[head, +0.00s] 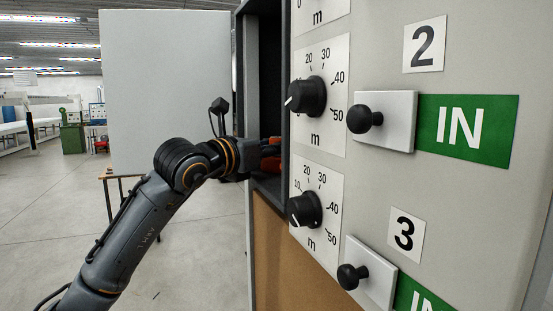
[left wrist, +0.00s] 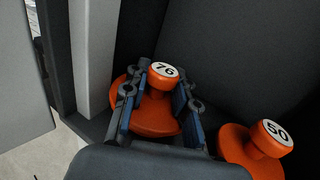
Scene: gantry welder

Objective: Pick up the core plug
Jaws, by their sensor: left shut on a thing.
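In the left wrist view, an orange core plug (left wrist: 150,117) with a round knob labelled 76 stands on the floor of a dark compartment. My left gripper (left wrist: 164,84) is around its knob, one finger on each side, and is shut on it. A second orange core plug (left wrist: 258,148) labelled 50 stands to the right, apart from the gripper. In the head view, my left gripper (head: 270,150) reaches into the open compartment, and only a bit of orange shows there. My right gripper is not in view.
The compartment's side wall (head: 251,100) stands close to my left arm. To the right is a panel (head: 460,200) with dials (head: 308,96), black knobs (head: 364,119) and green IN labels (head: 466,132). A large grey door panel (head: 165,85) stands behind the arm. Open floor lies at left.

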